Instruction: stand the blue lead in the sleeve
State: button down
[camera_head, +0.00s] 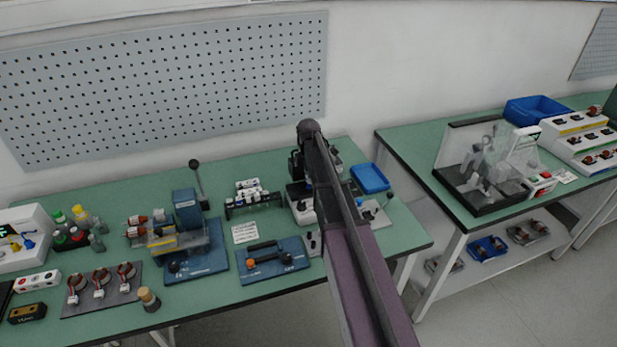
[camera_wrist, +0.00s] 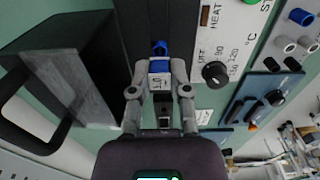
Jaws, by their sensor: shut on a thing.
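In the wrist view my gripper (camera_wrist: 160,91) is shut on a small piece with a blue end, a blue band and a white marked label, which I take to be the blue lead (camera_wrist: 158,68). Its blue end points up in the picture, away from my palm. The far blue end shows against a dark surface; I cannot tell whether it touches that. In the head view my arm covers the gripper and the lead. I cannot make out the sleeve for sure in either view.
In the wrist view, a white heater panel with a black knob (camera_wrist: 215,74) is close on the right, and a dark block with a handle (camera_wrist: 30,125) on the left. In the head view, a small rack (camera_head: 247,206) and a blue tray (camera_head: 370,178) flank my arm.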

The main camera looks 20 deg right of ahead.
jog(key=shift+f, duration=0.15)
jog(key=c, duration=0.5)
grip_release()
notch_tip(320, 180, up, 8)
jog(key=p, duration=0.8)
jog(key=shift+r, duration=0.2)
jog(key=a+f+b, duration=0.1)
jog(key=a, duration=0.2)
jog(key=a+f+b, duration=0.2)
jog(key=a, duration=0.2)
jog(key=a+f+b, duration=0.1)
jog(key=a+f, duration=0.1)
jog(key=a, duration=0.1)
jog(key=shift+w+a, duration=0.1)
jog(key=shift+a, duration=0.15)
jog(key=shift+a+f+b, duration=0.2)
jog(key=shift+a+b, duration=0.35)
jog(key=shift+a, duration=0.3)
